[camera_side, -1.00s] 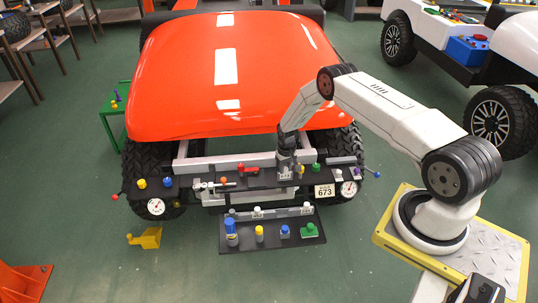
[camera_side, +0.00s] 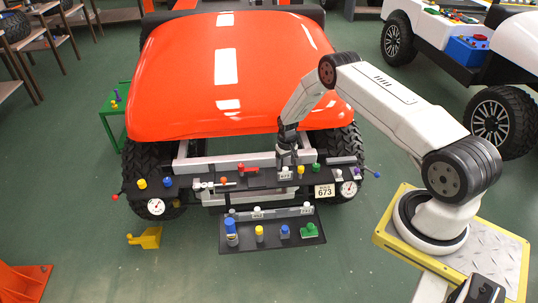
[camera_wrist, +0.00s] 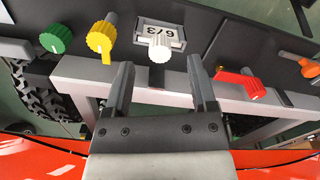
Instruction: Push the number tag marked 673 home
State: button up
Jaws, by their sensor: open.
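The number tag marked 673 (camera_wrist: 163,36) is a small white plate with a round white knob (camera_wrist: 159,50). It sits at a pale frame on the dark panel, and its number reads upside down in the wrist view. In the side view the tag (camera_side: 285,174) is on the upper panel just below my gripper (camera_side: 287,164). I cannot tell how deep it sits. My gripper (camera_wrist: 160,70) is open and empty, its fingers apart on either side of the knob in the wrist view, with no contact visible.
The panel (camera_side: 260,181) carries a green knob (camera_wrist: 56,39), a yellow knob (camera_wrist: 101,38) and a red handle (camera_wrist: 240,82) near the tag. A lower rack (camera_side: 272,241) holds several parts. The orange hood (camera_side: 185,90) rises behind.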

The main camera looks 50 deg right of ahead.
jog(key=shift+r, duration=2.45)
jog(key=shift+a+r, duration=0.15)
jog(key=shift+r, duration=0.1)
jog(key=s+a+r+n+t, duration=0.1)
jog(key=s+a+r+n, duration=0.25)
jog(key=a+r, duration=1.15)
jog(key=s+a+r, duration=0.3)
jog(key=s+r, duration=0.1)
jog(key=s, duration=0.4)
jog(key=s+a+r+n+t, duration=0.1)
jog(key=s+a+r, duration=0.3)
jog(key=s, duration=0.4)
jog(key=shift+a+r+t, duration=0.15)
jog(key=shift+r+t, duration=0.15)
jog(key=shift+r, duration=0.4)
